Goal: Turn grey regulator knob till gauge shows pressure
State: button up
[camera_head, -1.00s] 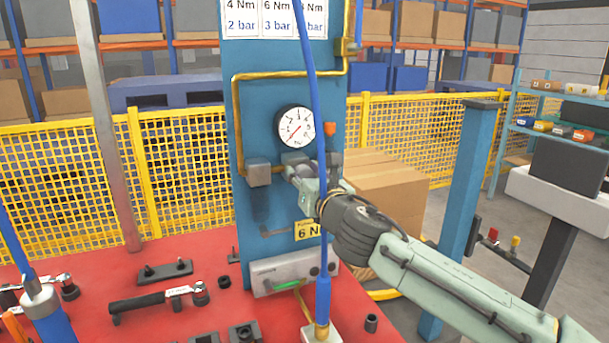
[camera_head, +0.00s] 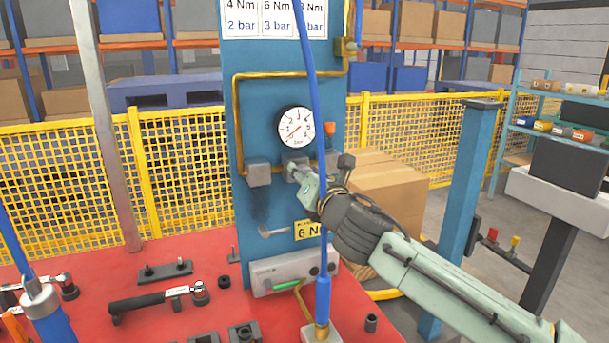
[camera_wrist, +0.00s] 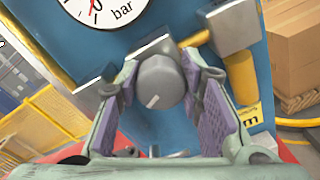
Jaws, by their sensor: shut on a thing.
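The grey regulator knob (camera_wrist: 161,82), with a pale pointer line on its face, sits between the two purple-padded fingers of my gripper (camera_wrist: 160,92) in the wrist view. My gripper is shut on it. In the head view my gripper (camera_head: 304,177) reaches from the right to the regulator on the blue panel (camera_head: 262,95); its fingers mostly hide the knob. The round white pressure gauge (camera_head: 296,127) is above the knob. Its red needle lies toward the lower left of the dial; the exact reading is too small to tell. The gauge is partly cut off in the wrist view (camera_wrist: 105,9).
A blue hose (camera_head: 313,95) hangs in front of the panel, close to my gripper. Yellow pipe (camera_head: 238,120) runs along the panel. Tools, including a ratchet wrench (camera_head: 155,299), lie on the red table (camera_head: 95,290). A cardboard box (camera_head: 385,190) stands behind my arm.

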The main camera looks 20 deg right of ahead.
jog(key=m, duration=0.6)
jog(key=shift+f, duration=0.1)
jog(key=m+b, duration=0.1)
jog(key=m, duration=0.3)
jog(key=shift+f+m+y, duration=0.15)
jog(key=shift+m+y, duration=0.15)
jog(key=shift+m, duration=0.1)
jog(key=m+b, duration=0.2)
jog(key=m, duration=0.4)
jog(key=shift+f+b, duration=0.1)
jog(key=shift+b, duration=0.25)
jog(key=m, duration=0.5)
jog(key=shift+b, duration=0.3)
jog(key=shift+m, duration=0.3)
jog(key=o, duration=1.2)
